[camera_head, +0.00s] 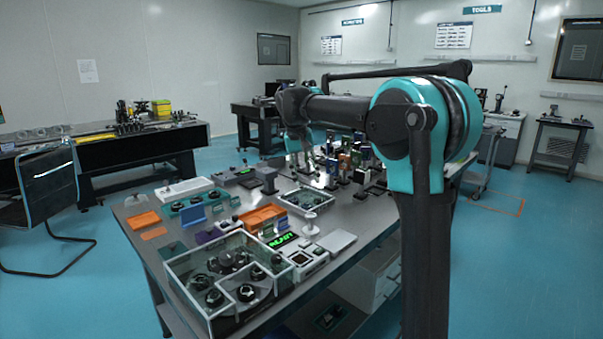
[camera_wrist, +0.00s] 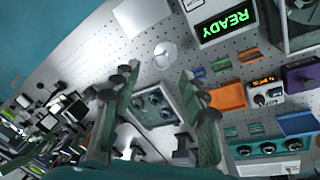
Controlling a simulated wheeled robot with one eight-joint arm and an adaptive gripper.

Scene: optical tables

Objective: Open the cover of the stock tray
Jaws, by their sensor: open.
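A shallow tray with a pale frame and a clear cover (camera_wrist: 140,121) shows between my fingers in the wrist view, with dark round parts inside. It looks like the stock tray; it stands mid-table in the head view (camera_head: 305,199). The cover looks closed, though its far end is hidden by my gripper. My gripper (camera_wrist: 158,76) is open and empty, its two green fingers on either side of the tray in the picture. I cannot tell whether they touch it. In the head view my arm hangs down behind the tray and its fingertips are hard to make out.
A large clear-walled box (camera_head: 190,300) with several round mounts stands at the table's front left. A green READY display (camera_head: 284,240), a white round stand (camera_wrist: 165,54) and an orange tray (camera_wrist: 228,97) stand nearby. Crowded optics posts (camera_head: 350,160) fill the table's far right.

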